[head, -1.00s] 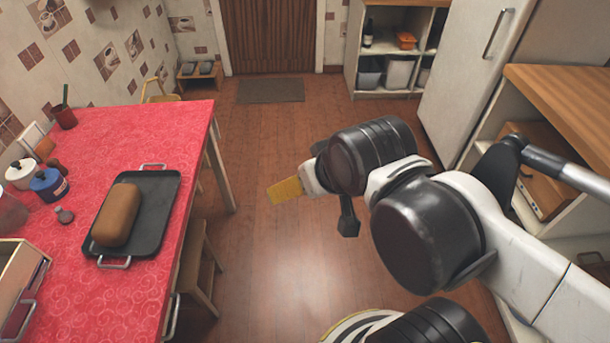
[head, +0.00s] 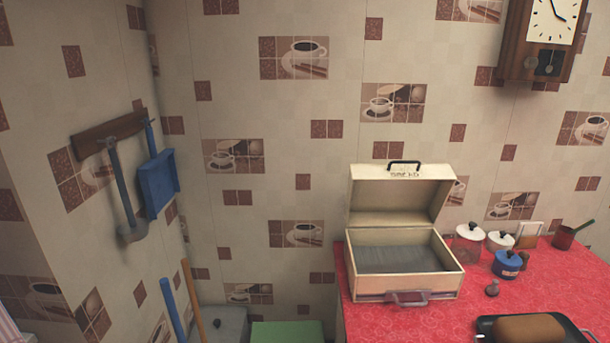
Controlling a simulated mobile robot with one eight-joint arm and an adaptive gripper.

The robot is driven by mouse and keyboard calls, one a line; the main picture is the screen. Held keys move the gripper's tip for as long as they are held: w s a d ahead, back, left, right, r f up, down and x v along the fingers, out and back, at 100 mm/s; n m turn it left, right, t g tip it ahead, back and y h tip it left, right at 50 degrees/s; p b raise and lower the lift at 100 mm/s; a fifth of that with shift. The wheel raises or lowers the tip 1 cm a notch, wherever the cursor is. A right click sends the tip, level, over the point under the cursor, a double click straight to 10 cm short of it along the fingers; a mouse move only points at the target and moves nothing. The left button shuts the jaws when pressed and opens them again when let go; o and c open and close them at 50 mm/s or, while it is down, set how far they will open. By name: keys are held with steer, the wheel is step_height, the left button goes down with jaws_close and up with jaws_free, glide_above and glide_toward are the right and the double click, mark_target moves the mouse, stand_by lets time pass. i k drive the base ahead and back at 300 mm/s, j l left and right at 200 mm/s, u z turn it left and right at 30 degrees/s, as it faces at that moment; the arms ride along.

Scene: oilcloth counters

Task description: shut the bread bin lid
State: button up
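The bread bin (head: 378,296) is a cream box at the left end of the red-covered counter, by the wall. Its lid (head: 401,188) stands open, tipped up at the back, with a dark handle on its top edge. The inside looks grey and I see nothing standing in it. A metal handle is on the bin's front. My gripper is not in this view.
The red counter (head: 416,323) also holds a tray (head: 486,327) with a loaf (head: 528,328), a blue pot (head: 507,265) and white-lidded jars (head: 468,240). A green box (head: 287,333) and upright poles (head: 194,300) are left of the counter.

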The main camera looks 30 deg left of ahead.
mark_target(395, 193)
steer(key=u, duration=0.7)
